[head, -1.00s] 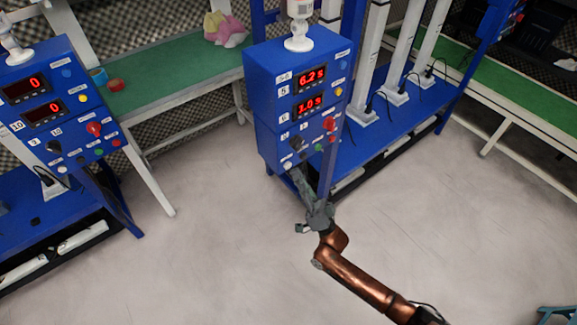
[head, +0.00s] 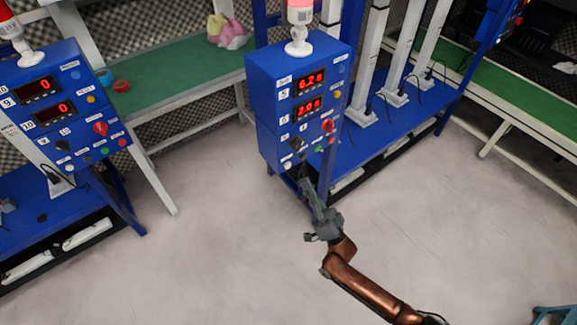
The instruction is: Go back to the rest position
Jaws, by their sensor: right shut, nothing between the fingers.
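My right gripper (head: 306,187) is shut and empty, just below and in front of the lower part of the middle blue control box (head: 272,110). Its copper-coloured arm comes in from the lower right. The box shows two red displays, with knobs and buttons beneath them. A beacon (head: 301,14) on top of the box is lit red. My left gripper is not in view.
Another blue control box (head: 45,85) stands at the left, its displays reading 0. A green-topped bench (head: 175,75) with a colourful item (head: 228,32) stands behind. Blue racks (head: 400,115) with white columns are at right. The grey floor (head: 220,250) is open in front.

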